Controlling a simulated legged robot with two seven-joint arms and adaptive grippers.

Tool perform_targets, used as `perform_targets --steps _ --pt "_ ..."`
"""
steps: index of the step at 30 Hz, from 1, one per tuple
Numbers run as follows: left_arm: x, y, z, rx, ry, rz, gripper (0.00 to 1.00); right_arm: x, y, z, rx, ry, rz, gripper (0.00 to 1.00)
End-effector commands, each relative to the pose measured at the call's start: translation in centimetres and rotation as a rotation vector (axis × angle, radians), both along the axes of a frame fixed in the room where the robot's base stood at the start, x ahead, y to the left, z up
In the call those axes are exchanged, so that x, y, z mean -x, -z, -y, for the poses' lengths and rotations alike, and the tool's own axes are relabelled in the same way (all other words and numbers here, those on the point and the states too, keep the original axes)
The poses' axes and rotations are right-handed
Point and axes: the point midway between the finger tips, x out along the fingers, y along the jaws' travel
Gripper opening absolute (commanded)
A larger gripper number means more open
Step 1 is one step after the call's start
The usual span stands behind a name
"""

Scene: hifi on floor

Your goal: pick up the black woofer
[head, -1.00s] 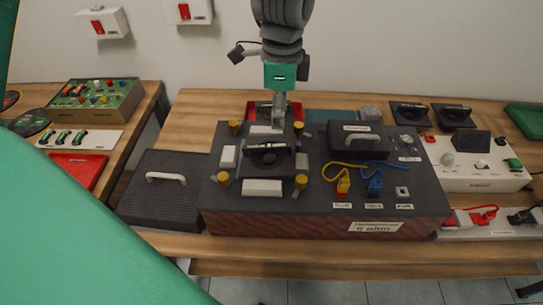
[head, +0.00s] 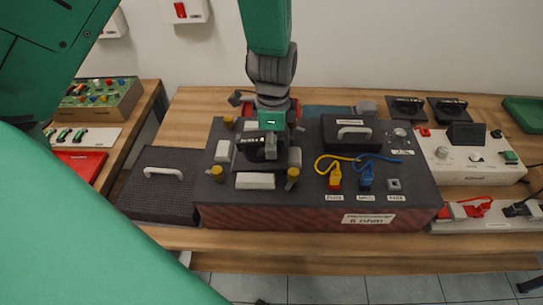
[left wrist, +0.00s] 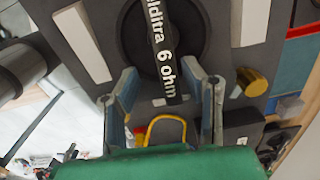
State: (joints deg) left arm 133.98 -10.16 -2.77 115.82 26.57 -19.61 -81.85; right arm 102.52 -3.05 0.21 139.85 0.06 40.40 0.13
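The black woofer (head: 256,147) sits on the dark box (head: 310,190), with a raised black bar with white lettering across it. In the left wrist view the woofer (left wrist: 197,42) is a round black disc, and its bar reads "6 ohm". My left gripper (head: 270,140) comes down from above, right over the woofer. In the left wrist view the two fingers (left wrist: 162,82) are apart, one on each side of the bar's near end, with gaps visible. In the head view the fingertips are mostly hidden. My right gripper is in neither view.
White pads and yellow knobs surround the woofer on the box top. Yellow and blue plugs (head: 350,178) with cables and a handled black block (head: 351,132) stand to the right. A black handled panel (head: 158,190) lies left. White units (head: 470,155) stand at far right.

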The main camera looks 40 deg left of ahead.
Motion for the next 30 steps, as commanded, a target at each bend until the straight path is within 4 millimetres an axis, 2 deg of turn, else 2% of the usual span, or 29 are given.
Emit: perform_targets --steps 2,5,6,24,30 --pt "0.0 0.1 -0.6 0.006 -0.005 -0.001 0.38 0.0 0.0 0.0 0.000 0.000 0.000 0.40" --pt "0.0 0.3 -1.2 0.013 -0.005 -0.001 0.06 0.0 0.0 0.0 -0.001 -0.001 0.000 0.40" --pt "0.1 0.4 -1.4 0.016 -0.005 -0.002 0.00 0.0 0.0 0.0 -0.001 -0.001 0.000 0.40" --pt "0.1 -0.1 -0.7 0.003 -0.006 -0.001 0.00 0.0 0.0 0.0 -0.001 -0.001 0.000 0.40" --pt "-0.1 -2.3 -0.7 0.006 -0.005 0.003 0.00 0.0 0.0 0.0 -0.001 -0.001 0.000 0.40"
